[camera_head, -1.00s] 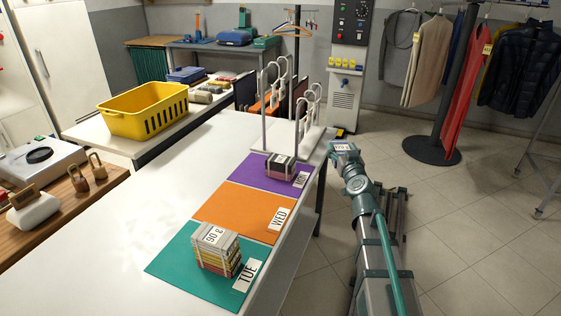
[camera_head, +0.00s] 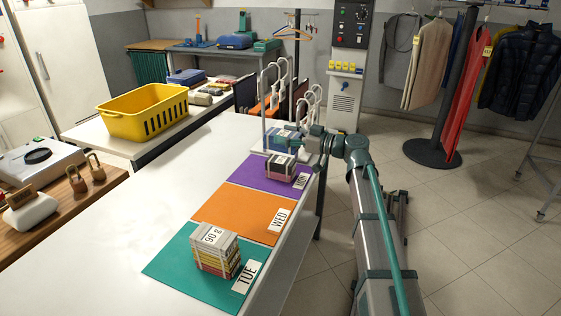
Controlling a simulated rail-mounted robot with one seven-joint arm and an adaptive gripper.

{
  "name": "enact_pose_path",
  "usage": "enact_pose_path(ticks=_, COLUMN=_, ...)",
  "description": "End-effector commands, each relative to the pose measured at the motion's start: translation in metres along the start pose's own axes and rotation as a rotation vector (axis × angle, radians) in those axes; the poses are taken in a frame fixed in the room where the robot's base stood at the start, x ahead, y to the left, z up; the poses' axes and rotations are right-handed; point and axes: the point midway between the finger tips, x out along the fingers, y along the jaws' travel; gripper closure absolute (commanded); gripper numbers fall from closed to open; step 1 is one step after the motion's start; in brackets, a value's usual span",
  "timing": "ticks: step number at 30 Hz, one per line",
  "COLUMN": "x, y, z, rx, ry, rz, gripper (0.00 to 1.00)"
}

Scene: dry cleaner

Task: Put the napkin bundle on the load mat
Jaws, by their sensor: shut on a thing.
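My gripper (camera_head: 302,141) is at the far right end of the white table, shut on a blue bundle with a pale tag on top (camera_head: 278,143). The bundle is just behind a smaller dark and pink bundle (camera_head: 281,169). That bundle rests on the purple mat (camera_head: 252,176), whose label seems to read MON. I cannot tell how high the blue bundle is above the table. The orange mat (camera_head: 243,207), labelled WED, is bare. The teal mat (camera_head: 180,263), labelled TUE, bears a tall banded stack with a numbered tag (camera_head: 215,250). No mat is marked as a load mat.
A white rack with upright hoops (camera_head: 265,105) stands close behind my gripper. A yellow basket (camera_head: 145,112) is on the table at the back left. The white table's left part (camera_head: 130,220) is clear. A wooden counter (camera_head: 60,205) is at left.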

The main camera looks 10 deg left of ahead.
Motion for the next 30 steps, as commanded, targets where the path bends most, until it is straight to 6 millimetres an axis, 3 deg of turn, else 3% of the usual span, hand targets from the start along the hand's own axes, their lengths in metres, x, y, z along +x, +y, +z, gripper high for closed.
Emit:
enact_pose_path(ticks=6, x=-0.001, y=-0.012, z=-0.002, rx=0.0, ry=-0.001, rz=-0.053, gripper=0.72)
enact_pose_path(ticks=16, x=0.002, y=-0.007, z=0.0, rx=0.001, ry=-0.001, rz=-0.052, gripper=0.72)
enact_pose_path(ticks=20, x=0.01, y=0.01, z=0.007, rx=0.002, ry=-0.001, rz=-0.052, gripper=0.72)
enact_pose_path(ticks=30, x=0.045, y=0.078, z=0.039, rx=0.003, ry=-0.002, rz=-0.051, gripper=0.72)
